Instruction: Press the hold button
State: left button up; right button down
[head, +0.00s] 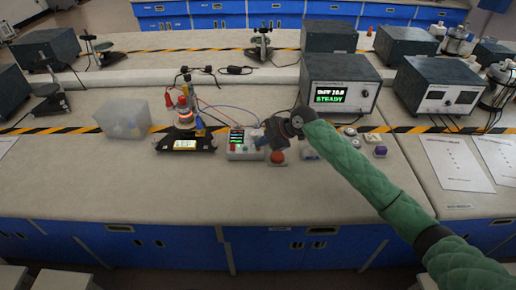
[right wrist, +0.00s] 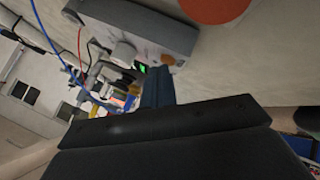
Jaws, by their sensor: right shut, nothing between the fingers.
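My right gripper (head: 268,139) is shut and empty. It hangs over the bench at the right end of a small white control box (head: 240,155), and hides part of it. The box has a green-lit display and also shows in the right wrist view (right wrist: 150,32). A round orange-red button (head: 277,157) sits on the bench just below the gripper in the head view; an orange-red disc (right wrist: 212,8) shows at the top of the wrist view. No hold label is readable, and contact cannot be told. My left gripper is not in view.
A grey instrument (head: 340,85) reads "STEADY" in green. Several small button boxes, one purple-topped (head: 380,151), lie right of the gripper, partly behind my arm. A lamp apparatus (head: 184,118) with wires and a clear bin (head: 122,118) stand left. The bench front is clear.

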jog(key=shift+f, duration=0.2)
jog(key=shift+r, duration=0.15)
dwell(0.3)
jog(key=shift+r+p, duration=0.35)
jog(key=shift+r, duration=0.35)
jog(key=shift+r, duration=0.1)
jog(key=shift+r+p, duration=1.25)
jog(key=shift+r, duration=1.15)
jog(key=shift+f, duration=0.1)
